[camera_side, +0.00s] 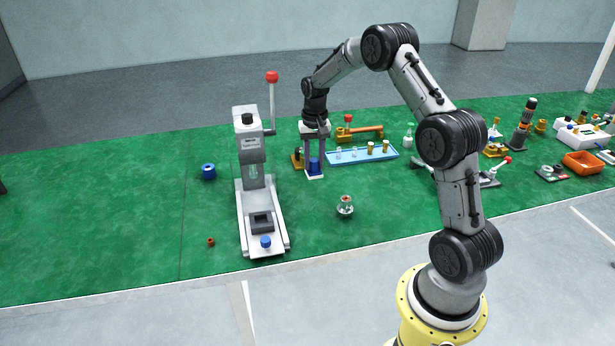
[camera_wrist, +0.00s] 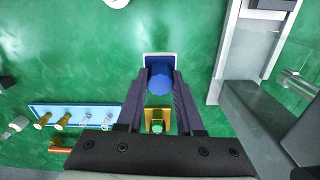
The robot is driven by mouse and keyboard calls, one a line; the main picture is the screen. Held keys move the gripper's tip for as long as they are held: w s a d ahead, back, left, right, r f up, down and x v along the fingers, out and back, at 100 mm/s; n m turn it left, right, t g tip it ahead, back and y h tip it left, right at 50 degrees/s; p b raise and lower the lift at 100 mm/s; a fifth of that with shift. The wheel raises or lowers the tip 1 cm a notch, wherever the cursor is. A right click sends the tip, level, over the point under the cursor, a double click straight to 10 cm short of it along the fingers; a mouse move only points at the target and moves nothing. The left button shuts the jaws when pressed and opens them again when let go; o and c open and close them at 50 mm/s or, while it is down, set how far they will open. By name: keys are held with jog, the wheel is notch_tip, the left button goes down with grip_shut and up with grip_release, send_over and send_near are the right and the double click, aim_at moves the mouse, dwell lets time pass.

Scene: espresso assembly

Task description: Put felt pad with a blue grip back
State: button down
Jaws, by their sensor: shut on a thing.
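My gripper (camera_side: 314,160) points straight down and is shut on the blue grip (camera_side: 315,166) of the felt pad. The pad's pale square base (camera_side: 314,177) shows under the grip, low over the green mat; I cannot tell whether it touches. In the wrist view the blue grip (camera_wrist: 160,76) sits between my fingertips (camera_wrist: 160,84), with the pale base's edge (camera_wrist: 158,55) behind it. My fingers hide part of the pad.
A grey lever press (camera_side: 254,190) with a red knob stands left. A gold stand (camera_side: 297,160) is close behind my gripper. The mat's far left is clear.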

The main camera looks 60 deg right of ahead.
jog(key=w+f, duration=0.1)
jog(key=w+d+f, duration=0.1)
jog(key=f, duration=0.1)
jog(key=w+d+f, duration=0.1)
jog(key=f, duration=0.1)
jog(key=shift+w, duration=0.25)
jog(key=shift+f, duration=1.5)
jog(key=c, duration=0.6)
grip_release()
jog(key=shift+o, duration=0.2)
